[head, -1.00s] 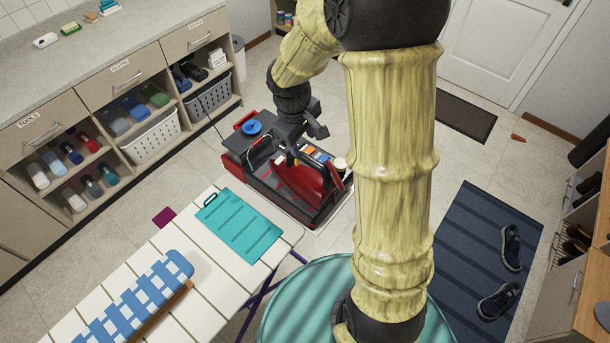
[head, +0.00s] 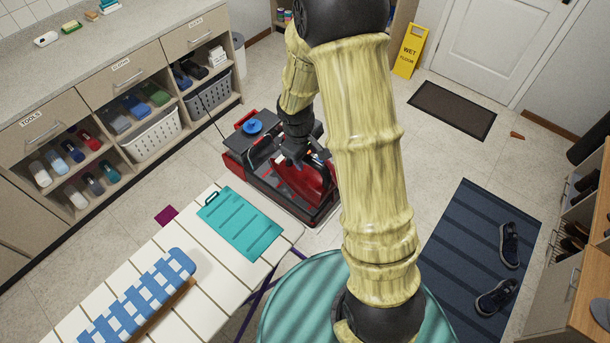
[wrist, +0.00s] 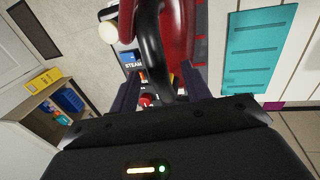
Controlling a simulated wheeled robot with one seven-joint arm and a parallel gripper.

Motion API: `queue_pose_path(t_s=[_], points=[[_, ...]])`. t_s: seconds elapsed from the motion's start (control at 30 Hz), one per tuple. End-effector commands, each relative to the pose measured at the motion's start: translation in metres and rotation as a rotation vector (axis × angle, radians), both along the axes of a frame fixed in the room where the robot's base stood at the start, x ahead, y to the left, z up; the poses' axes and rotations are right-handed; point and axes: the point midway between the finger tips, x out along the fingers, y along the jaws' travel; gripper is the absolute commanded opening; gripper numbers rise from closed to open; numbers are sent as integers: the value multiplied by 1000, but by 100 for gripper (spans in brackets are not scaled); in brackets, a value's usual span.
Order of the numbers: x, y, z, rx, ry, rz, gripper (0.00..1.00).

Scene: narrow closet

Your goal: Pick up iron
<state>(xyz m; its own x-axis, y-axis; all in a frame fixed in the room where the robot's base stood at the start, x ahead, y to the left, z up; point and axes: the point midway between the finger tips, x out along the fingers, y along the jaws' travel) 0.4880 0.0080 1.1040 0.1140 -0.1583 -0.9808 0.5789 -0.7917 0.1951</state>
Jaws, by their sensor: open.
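A red iron (head: 314,186) with a black curved handle sits on a large black and red base unit (head: 240,163) on the floor, beyond the ironing board. My gripper (head: 294,160) is low over the iron, and my arm partly covers it in the head view. In the wrist view, the black handle (wrist: 151,50) shows between my two open fingers (wrist: 160,88), with the iron's red body (wrist: 180,32) behind it. I cannot tell whether a finger touches the handle. A "STEAM" panel on the base is partly visible there.
The ironing board (head: 215,283) holds a teal pad (head: 240,222) and a blue checked cloth (head: 137,296). A cabinet with baskets (head: 152,135) stands at left. A striped mat with shoes (head: 497,298) lies at right. A yellow wet floor sign (head: 410,50) stands at the back.

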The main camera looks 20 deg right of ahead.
Motion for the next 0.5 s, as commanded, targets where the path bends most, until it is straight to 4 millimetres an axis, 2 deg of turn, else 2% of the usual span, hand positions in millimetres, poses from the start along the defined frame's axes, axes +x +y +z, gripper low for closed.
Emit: queue_pose_path(t_s=[0.3, 0.5], points=[[3, -7, -34, 0, 4, 1, 48], [5, -9, -43, 0, 0, 1, 48]])
